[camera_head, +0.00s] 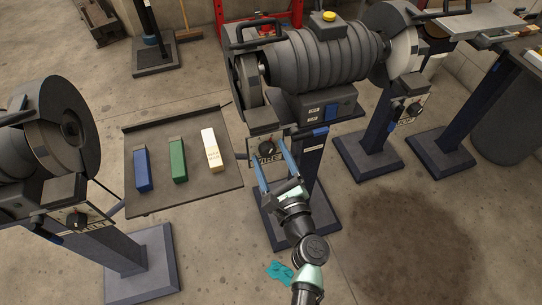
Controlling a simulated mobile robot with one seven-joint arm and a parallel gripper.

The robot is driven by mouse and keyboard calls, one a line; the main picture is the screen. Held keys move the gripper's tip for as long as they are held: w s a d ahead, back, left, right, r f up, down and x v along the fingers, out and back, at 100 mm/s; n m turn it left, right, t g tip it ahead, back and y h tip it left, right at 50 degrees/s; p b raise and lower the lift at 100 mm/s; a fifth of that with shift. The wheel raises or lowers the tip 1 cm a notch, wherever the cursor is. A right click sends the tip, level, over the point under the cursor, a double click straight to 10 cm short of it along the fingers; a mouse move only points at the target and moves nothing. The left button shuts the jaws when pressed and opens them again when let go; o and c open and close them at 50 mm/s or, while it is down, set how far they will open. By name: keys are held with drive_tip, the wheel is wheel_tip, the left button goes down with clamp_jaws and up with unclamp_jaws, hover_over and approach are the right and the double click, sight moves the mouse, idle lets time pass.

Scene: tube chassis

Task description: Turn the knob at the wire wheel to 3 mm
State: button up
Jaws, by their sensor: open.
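A dark round knob (267,148) with a pale pointer mark sits on a light panel (254,148) below the left wheel of the middle grinder. The panel's lettering appears to read "WIRE". The wheel (248,80) above it is partly covered by its guard. My gripper (269,152) reaches up from below with its two blue fingers spread apart. The fingertips are on either side of the knob, around it in this view. I cannot tell whether they touch it. The scale around the knob is too small to read, so its setting is unclear.
A grey tray (135,198) at the left holds blue, green and cream blocks. Another grinder with its own knob (76,219) stands far left. A further knob (413,108) is on the right panel. Pedestals stand around my arm; a teal rag (280,271) lies on the floor.

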clamp_jaws()
drive_tip(key=shift+f+n+b, duration=0.1)
drive_tip(key=shift+n+b, duration=0.3)
drive_tip(key=shift+b, duration=0.15)
drive_tip(key=shift+f+n+b, duration=0.1)
drive_tip(key=shift+n+b, duration=0.9)
drive_tip(key=n+b, duration=0.4)
drive_tip(key=shift+n, duration=0.3)
drive_tip(key=n+b, duration=0.3)
drive_tip(key=n, duration=0.1)
drive_tip(key=shift+b, duration=0.35)
drive_tip(key=shift+n+b, duration=1.1)
drive_tip(key=shift+n, duration=0.6)
drive_tip(key=shift+r, duration=0.2)
